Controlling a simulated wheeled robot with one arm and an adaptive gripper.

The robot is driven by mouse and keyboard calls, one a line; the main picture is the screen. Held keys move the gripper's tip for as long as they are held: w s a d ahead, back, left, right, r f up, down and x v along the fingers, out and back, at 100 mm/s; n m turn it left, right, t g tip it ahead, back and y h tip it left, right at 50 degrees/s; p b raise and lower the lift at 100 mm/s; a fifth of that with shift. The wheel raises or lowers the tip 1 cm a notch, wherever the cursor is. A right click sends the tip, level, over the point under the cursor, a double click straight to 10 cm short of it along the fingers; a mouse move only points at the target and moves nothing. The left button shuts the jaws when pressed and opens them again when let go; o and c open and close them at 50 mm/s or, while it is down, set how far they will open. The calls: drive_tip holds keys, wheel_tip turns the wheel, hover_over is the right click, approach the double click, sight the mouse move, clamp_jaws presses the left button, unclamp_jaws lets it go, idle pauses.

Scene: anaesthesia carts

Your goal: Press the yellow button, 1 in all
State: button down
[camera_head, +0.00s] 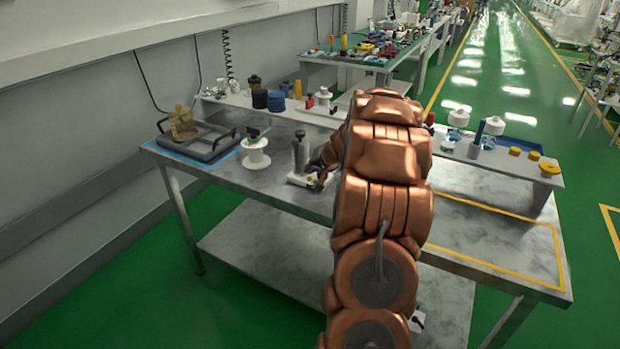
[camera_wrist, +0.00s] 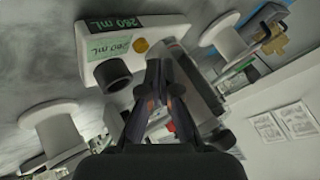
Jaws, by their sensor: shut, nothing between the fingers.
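The yellow button (camera_wrist: 141,45) is a small round cap on a white device (camera_wrist: 150,28) with green volume labels, in the wrist view. My gripper (camera_wrist: 159,70) is shut and empty, with its tips just below and right of the button in that picture. I cannot tell whether the tips touch the device. In the head view the device (camera_head: 297,180) stands on the grey table, and my gripper (camera_head: 322,164) is beside it, partly hidden by my arm. The button cannot be made out there.
A black knob (camera_wrist: 112,75) and a grey cylinder (camera_wrist: 194,88) are close to my fingers. A white spool (camera_head: 256,155) and a dark tray (camera_head: 198,138) stand left on the table. The yellow-outlined area (camera_head: 490,235) at right is clear.

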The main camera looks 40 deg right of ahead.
drive_tip(key=shift+f+b, duration=0.25)
drive_tip(key=shift+b, duration=0.1)
drive_tip(key=shift+f+b, duration=0.2)
drive_tip(key=shift+b, duration=0.1)
drive_tip(key=shift+f+b, duration=0.45)
drive_tip(key=shift+b, duration=0.05)
idle(0.8)
drive_tip(key=shift+r, duration=0.1)
idle(0.4)
drive_tip(key=shift+r+p, duration=0.5)
drive_tip(key=shift+r, duration=0.3)
drive_tip(key=shift+r+p, duration=1.55)
drive_tip(key=shift+r, duration=1)
